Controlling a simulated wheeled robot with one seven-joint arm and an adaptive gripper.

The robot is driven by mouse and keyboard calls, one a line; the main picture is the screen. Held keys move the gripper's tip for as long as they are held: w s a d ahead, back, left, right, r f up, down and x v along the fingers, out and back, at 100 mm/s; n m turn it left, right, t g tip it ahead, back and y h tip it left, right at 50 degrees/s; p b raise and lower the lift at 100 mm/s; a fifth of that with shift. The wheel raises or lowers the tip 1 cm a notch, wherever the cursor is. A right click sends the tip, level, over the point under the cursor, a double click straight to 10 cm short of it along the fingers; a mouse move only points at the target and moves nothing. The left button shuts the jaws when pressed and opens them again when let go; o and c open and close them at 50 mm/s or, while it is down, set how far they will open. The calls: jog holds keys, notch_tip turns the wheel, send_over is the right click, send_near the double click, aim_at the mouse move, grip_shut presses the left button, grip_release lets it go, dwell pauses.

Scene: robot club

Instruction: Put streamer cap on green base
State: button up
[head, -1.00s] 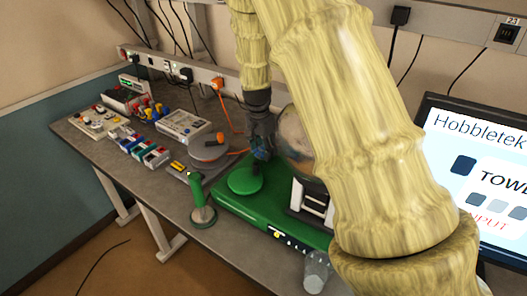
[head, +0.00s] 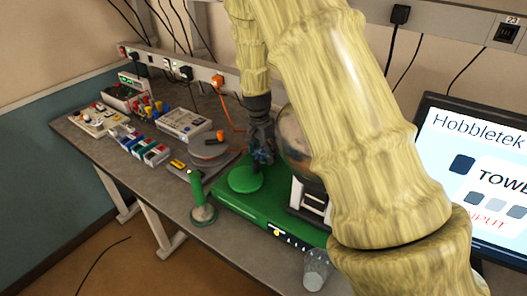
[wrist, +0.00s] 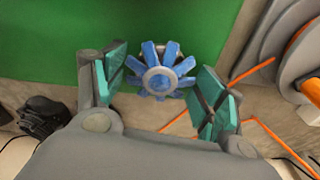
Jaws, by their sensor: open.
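The streamer cap appears to be a blue, many-armed piece with a silver centre (wrist: 160,77), between my fingers in the wrist view. It also shows as a small blue patch in the head view (head: 262,157). My gripper (wrist: 163,95) is open, with a teal-padded finger on each side of the cap and small gaps beside it. The green base (head: 228,207) is a wide flat slab on the bench; it also fills the upper left of the wrist view (wrist: 40,50). The cap overlaps the slab's edge in the wrist view; I cannot tell whether it touches the slab.
A round green piece (head: 245,179) sits on the slab left of my gripper. A shiny globe (head: 294,140) is close on the right. A grey reel (head: 207,150) and orange cable lie behind.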

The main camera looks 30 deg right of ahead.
aim_at(260, 153)
jog(key=shift+r, duration=0.1)
notch_tip(260, 153, up, 12)
jog(key=a+b, duration=0.1)
jog(key=b, duration=0.1)
jog(key=shift+a+b, duration=0.15)
jog(key=shift+b, duration=0.2)
jog(key=shift+s, duration=0.1)
jog(key=f+p, duration=0.1)
jog(key=f, duration=0.3)
jog(key=d+f+p, duration=0.1)
jog(key=f, duration=0.7)
jog(key=shift+d+f+p, duration=0.15)
jog(key=shift+d+p, duration=0.05)
jog(key=shift+p, duration=0.2)
jog(key=shift+r, duration=0.2)
